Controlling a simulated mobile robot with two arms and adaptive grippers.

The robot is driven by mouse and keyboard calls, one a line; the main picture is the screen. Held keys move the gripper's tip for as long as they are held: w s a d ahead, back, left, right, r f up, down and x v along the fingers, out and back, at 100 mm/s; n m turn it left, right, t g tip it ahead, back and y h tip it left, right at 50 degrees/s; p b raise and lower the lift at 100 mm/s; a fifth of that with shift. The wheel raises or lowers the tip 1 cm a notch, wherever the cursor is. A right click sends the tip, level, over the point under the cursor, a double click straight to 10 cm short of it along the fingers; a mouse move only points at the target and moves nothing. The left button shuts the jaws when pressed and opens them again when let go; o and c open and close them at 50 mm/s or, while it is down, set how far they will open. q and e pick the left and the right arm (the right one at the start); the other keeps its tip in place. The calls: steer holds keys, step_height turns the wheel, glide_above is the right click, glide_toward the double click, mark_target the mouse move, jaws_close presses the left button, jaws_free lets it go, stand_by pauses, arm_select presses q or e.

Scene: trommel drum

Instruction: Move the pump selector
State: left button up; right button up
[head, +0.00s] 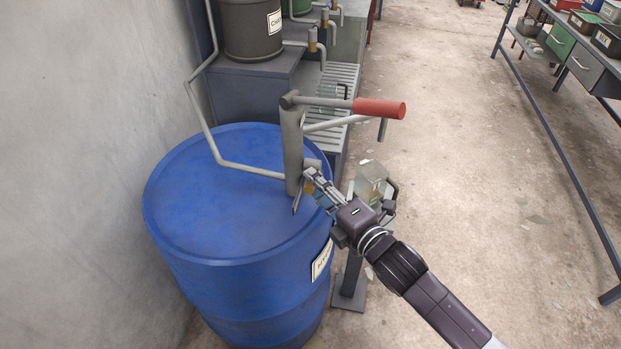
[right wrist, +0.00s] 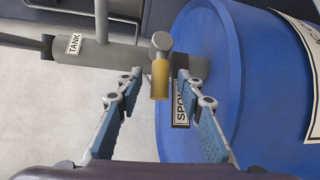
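The pump selector (right wrist: 160,80) is a short brass-coloured lever on a grey round pivot, on the side of the grey hand pump (head: 292,150). In the right wrist view it points away from the pump body, between a TANK label (right wrist: 74,44) and a partly covered SPOUT label (right wrist: 181,105). My right gripper (right wrist: 160,84) is open, with one finger on each side of the lever and visible gaps to both. In the head view the right gripper (head: 316,184) is beside the pump's lower body and largely hides the selector. My left gripper is not in view.
The pump stands on a blue drum (head: 215,200) against the grey wall. Its red-gripped handle (head: 378,109) sticks out above my right gripper. A clear container (head: 371,180) on a stand is just behind my gripper. A workbench is at the far right, with open floor between.

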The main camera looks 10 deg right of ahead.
steer(key=shift+x, duration=1.35)
steer(key=shift+c, duration=0.4)
jaws_close()
